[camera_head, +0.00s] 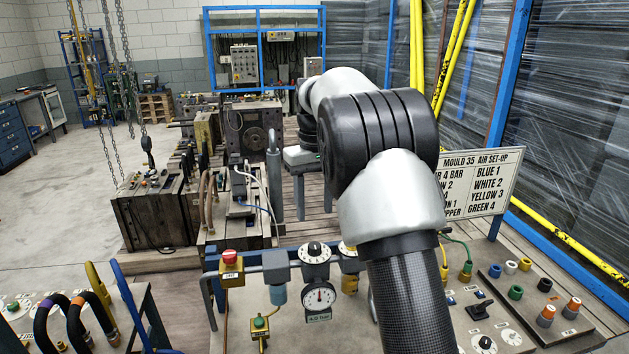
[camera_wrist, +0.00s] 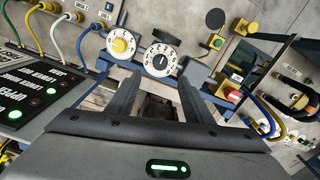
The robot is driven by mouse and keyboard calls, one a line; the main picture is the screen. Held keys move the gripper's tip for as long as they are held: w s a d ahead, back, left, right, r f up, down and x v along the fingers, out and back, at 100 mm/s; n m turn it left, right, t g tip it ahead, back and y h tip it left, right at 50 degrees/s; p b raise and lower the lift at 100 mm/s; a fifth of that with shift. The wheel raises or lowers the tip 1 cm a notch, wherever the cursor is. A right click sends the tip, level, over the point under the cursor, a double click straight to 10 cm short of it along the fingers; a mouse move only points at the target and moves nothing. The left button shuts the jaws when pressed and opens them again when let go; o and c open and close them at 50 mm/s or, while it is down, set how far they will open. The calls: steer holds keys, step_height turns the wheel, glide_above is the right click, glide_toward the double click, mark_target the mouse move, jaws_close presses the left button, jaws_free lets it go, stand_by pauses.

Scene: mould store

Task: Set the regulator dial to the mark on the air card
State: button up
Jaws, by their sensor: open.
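The regulator dial (camera_head: 315,250) has a black knob on a white numbered ring, on the rail above a round pressure gauge (camera_head: 319,298). The green label under the gauge appears to read 4.0 bar. The air card (camera_head: 487,178) stands at right; my arm hides its left part, but "4 BAR" shows. In the wrist view a white-faced dial (camera_wrist: 159,61), seemingly the regulator dial, lies just beyond the fingertips. My gripper (camera_wrist: 158,80) is open, its fingers apart with nothing between them. The dial's exact setting is too small to read.
A yellow-knobbed dial (camera_wrist: 121,44) sits close beside the regulator dial. A red button on a yellow box (camera_head: 230,268) is at the rail's left end. Hoses and coloured sockets (camera_head: 515,292) are on the right bench. Floor at left is clear.

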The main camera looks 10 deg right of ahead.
step_height(320, 180, up, 7)
stand_by(0.3)
steer(key=s+r+m+t, duration=0.1)
steer(key=s+r+t, duration=0.15)
steer(key=s, duration=0.65)
steer(key=s+r+m+t, duration=0.1)
steer(key=s+r, duration=0.3)
steer(key=s, duration=0.5)
steer(key=s+f+t, duration=0.1)
steer(key=s+f, duration=0.3)
steer(key=s, duration=0.4)
steer(key=s+f+m+t, duration=0.1)
steer(key=s+f, duration=0.3)
steer(key=s, duration=0.3)
steer(key=shift+s+f, duration=0.2)
steer(key=shift+s, duration=0.15)
